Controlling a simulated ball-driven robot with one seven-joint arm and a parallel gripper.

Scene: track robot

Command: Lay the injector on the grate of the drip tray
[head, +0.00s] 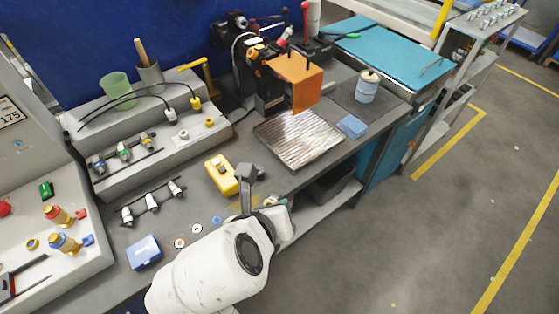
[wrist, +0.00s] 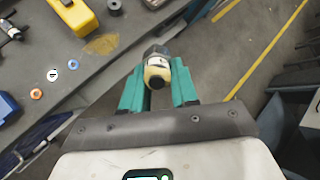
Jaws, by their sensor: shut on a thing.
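My gripper (wrist: 158,86) is shut on the injector (wrist: 157,70), which sits between the teal fingers in the wrist view. The injector has a cream-yellow body, a dark round end and a grey metal part beyond. In the head view my white wrist hides most of the gripper and injector at the bench's front edge. The wrist view shows them past that edge, with floor behind. The drip tray (head: 300,138), with a shiny ridged metal grate, lies on the bench farther back and to the right, apart from my gripper. Its grate looks bare.
A yellow box (head: 221,177) stands on the bench near my wrist. An orange block (head: 294,80) on a dark machine rises behind the tray. Small injector-like parts (head: 150,201) lie left.

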